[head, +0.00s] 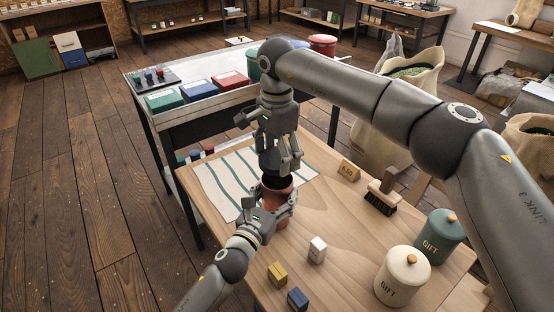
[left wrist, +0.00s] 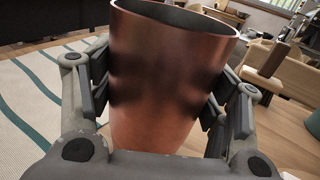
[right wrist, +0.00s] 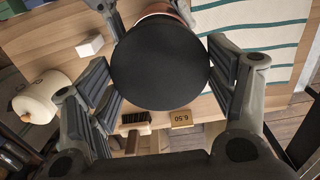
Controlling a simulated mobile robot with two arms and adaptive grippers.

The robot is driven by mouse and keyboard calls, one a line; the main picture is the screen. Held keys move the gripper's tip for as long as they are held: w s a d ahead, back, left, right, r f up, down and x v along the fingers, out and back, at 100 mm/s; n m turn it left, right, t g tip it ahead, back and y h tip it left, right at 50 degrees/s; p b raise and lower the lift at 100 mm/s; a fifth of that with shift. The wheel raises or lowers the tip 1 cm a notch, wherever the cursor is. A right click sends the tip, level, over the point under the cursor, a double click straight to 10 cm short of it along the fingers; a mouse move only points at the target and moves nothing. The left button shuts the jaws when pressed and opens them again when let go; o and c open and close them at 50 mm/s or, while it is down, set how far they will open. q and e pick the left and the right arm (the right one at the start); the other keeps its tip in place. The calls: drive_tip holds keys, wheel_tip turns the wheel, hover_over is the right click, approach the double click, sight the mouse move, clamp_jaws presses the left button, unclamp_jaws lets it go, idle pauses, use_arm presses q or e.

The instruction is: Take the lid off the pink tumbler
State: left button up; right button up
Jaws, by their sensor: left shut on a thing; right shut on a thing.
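The pink tumbler, copper-pink in this light, (head: 277,192) stands upright over the front part of the striped cloth's edge. My left gripper (head: 268,212) is shut around its body from the front. The left wrist view shows the tumbler (left wrist: 160,75) between both finger pads, its rim bare and its dark inside showing. My right gripper (head: 279,160) points down just above the tumbler. In the right wrist view the round black lid (right wrist: 160,65) is held between its fingers and hides most of the tumbler. The exact gap between lid and rim is hard to judge.
The striped cloth (head: 222,188) lies behind the tumbler. A brush (head: 381,202) and a price card (head: 349,171) lie to the right. A white box (head: 317,250), yellow box (head: 277,274) and blue box (head: 298,299) sit in front. Cream (head: 402,280) and green (head: 440,238) canisters stand front right.

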use_arm(q)
drive_tip(key=o, duration=2.1)
